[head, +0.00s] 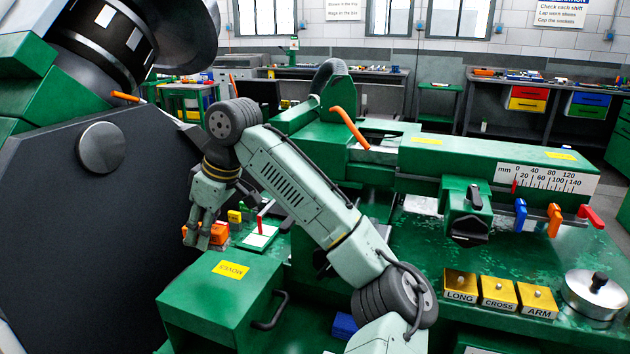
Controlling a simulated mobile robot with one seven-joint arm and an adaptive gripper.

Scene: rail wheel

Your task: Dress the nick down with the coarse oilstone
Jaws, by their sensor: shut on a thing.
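My gripper (204,232) points down at the left centre of the head view, beside the dark machine face. It is shut on a small grey-green piece, mostly hidden by the fingers. I cannot tell from this view whether that is the coarse oilstone. An orange block (219,234) lies right behind and beside the fingertips; whether they touch it is unclear. I cannot make out a nick anywhere. The green box with a yellow label (230,270) stands below and in front of my gripper.
A yellow block (235,216) and a white pad (259,237) lie close to the right. The large dark disc (90,220) blocks the left. A green slide with a mm scale (547,180), coloured levers and yellow buttons (499,292) stand at the right.

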